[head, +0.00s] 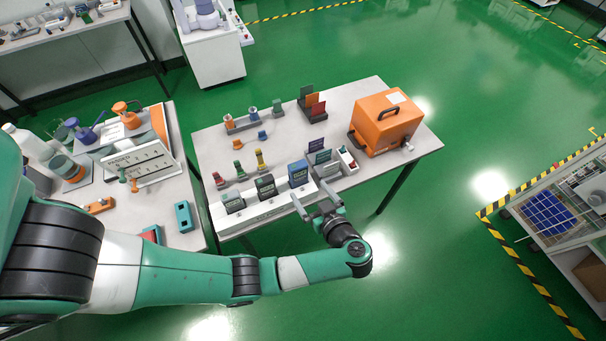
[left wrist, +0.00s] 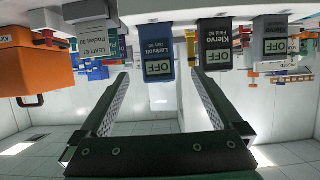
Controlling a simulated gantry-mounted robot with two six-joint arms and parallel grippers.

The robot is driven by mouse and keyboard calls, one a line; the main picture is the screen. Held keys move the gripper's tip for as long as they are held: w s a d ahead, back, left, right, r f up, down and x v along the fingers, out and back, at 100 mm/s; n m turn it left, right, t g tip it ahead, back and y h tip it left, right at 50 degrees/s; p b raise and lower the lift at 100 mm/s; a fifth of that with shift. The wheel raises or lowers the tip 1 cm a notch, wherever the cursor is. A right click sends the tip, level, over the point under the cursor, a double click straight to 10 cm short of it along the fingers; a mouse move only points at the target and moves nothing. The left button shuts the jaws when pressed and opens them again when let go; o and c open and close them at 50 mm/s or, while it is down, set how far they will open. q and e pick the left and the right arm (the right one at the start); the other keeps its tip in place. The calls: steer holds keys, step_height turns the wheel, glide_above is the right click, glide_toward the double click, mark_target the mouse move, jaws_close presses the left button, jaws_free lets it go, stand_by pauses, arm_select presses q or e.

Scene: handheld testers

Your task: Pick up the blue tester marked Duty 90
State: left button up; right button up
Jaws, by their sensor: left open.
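The blue tester (head: 298,173) stands upright at the right end of a row of testers on a white stand (head: 262,208). In the left wrist view the blue tester (left wrist: 157,47) appears upside down, with a small display reading OFF and a label that seems to end in 90. My left gripper (head: 312,202) is open and empty, just in front of the blue tester. In the left wrist view its two fingers (left wrist: 159,82) point at the tester, one to each side of its line, apart from it. My right gripper is not in view.
A black tester (head: 265,186) and a grey tester (head: 232,201) stand left of the blue one. A leaflet holder (head: 322,158) and a small red-and-white device (head: 347,159) are close on its right. An orange case (head: 384,123) stands at the table's right. Free floor lies in front.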

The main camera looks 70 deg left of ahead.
mark_target(300, 178)
arm_select(q)
steer(key=b+x, duration=0.1)
steer(key=x, duration=0.4)
steer(key=shift+s+f, duration=0.1)
steer(key=shift+f, duration=0.05)
steer(key=shift+a+b, duration=0.3)
steer(key=shift+a, duration=0.1)
steer(key=shift+a+f, duration=0.1)
steer(key=shift+f, duration=0.1)
steer(key=b+x, duration=0.2)
steer(key=x, duration=0.2)
steer(key=shift+w+f+b, duration=0.25)
steer(key=shift+f+b, duration=0.15)
steer(key=shift+a, duration=0.35)
steer(key=shift+d, duration=0.1)
steer(key=c, duration=1.5)
